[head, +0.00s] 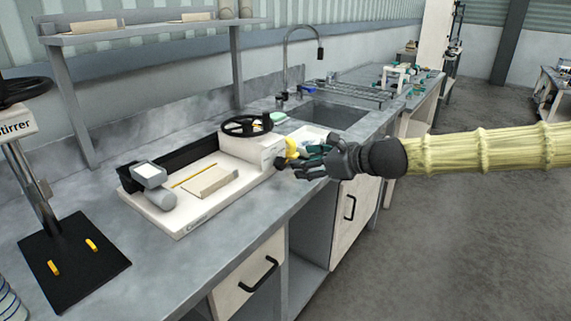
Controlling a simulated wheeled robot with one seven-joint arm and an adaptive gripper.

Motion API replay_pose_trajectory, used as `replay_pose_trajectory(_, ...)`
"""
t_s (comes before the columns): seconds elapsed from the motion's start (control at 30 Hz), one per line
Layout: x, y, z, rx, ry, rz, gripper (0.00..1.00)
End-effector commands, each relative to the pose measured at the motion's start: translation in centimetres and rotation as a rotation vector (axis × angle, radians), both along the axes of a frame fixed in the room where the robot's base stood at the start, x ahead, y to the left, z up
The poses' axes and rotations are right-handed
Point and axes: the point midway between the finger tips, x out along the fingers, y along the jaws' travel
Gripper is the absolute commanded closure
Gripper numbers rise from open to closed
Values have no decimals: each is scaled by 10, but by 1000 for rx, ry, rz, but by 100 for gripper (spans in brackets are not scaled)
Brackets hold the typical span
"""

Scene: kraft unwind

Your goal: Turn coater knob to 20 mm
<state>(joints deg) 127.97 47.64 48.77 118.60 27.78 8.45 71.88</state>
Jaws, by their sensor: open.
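The coater (180,224) is a white, low machine on the grey bench, with a dark rail along its back and a white box (238,150) at its right end. A black spoked handwheel (247,125) sits on top of that box. A small dark knob-like part (280,162) shows at the box's right side. A yellow part (291,147) is just above it, partly behind my gripper. My gripper (303,163) is open and points left, close to these parts. I cannot tell whether it touches them. No scale marking is readable.
A stirrer (15,125) on a black plate stands at the left. A sink (333,114) with a tall tap and a wire rack (350,92) lies behind the gripper. A shelf (150,30) stands above the bench. The floor at right is clear.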

Motion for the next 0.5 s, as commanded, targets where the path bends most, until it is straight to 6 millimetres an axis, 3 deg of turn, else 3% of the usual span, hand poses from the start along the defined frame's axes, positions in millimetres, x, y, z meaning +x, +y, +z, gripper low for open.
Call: replay_pose_trajectory(0.5,40,50,-27,-2,0,4,43)
